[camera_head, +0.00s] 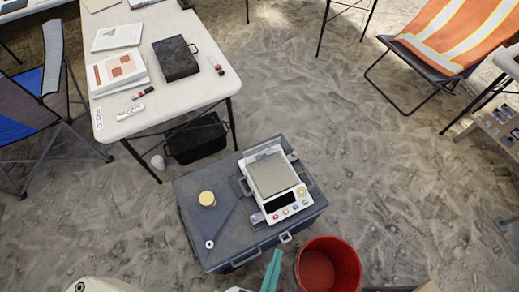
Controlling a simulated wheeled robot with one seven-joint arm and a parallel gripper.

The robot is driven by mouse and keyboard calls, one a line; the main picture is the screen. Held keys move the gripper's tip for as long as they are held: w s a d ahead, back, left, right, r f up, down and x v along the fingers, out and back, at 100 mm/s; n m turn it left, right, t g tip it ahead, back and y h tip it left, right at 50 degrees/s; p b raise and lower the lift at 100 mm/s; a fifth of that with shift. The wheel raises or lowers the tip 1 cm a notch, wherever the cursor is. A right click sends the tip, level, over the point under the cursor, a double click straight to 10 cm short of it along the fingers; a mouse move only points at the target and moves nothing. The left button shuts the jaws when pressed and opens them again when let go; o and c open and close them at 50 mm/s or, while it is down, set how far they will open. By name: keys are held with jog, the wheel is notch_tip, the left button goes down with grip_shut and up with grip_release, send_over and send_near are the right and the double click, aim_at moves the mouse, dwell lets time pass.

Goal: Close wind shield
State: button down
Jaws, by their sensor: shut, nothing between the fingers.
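A white digital scale (285,205) with a grey square weighing plate (271,174) and coloured buttons sits on a grey case (222,241). Small dark handle-like parts stick out at the left and upper right of the scale. They may belong to the wind shield, but its panels are too faint to make out, and I cannot tell whether it is open or closed. My gripper (271,270) shows as teal fingers at the bottom edge. It is shut and empty, in front of the case and below the scale in the picture, apart from the scale.
A yellow-topped jar (207,198) and a small white ring (210,244) are on the case, left of the scale. A red bucket (328,268) stands right of my gripper. A white table (215,92) with books and a black box is at upper left.

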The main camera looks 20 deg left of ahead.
jog(key=w+d+f+m+g+y, duration=0.1)
jog(key=w+f+m+g, duration=0.15)
jog(key=w+f, duration=0.7)
jog(key=w+d+f+m+g+y, duration=0.15)
jog(key=w+f+m, duration=0.35)
jog(key=f, duration=0.7)
jog(key=w+a+r+m+g+y, duration=0.1)
jog(key=w+a+y, duration=0.2)
jog(key=w, duration=0.6)
jog(key=w+a+r+g+y, duration=0.1)
jog(key=w+a+y, duration=0.25)
jog(key=w, duration=0.65)
jog(key=x, duration=0.9)
jog(key=shift+s+a, duration=0.25)
jog(key=shift+s, duration=0.05)
jog(key=shift+w+a, duration=1.55)
jog(key=shift+w, duration=0.05)
jog(key=shift+w+a+g, duration=0.1)
jog(key=shift+g, duration=0.2)
jog(key=shift+w+a+r+h, duration=0.1)
jog(key=shift+a+r+h, duration=0.05)
jog(key=shift+h, duration=0.15)
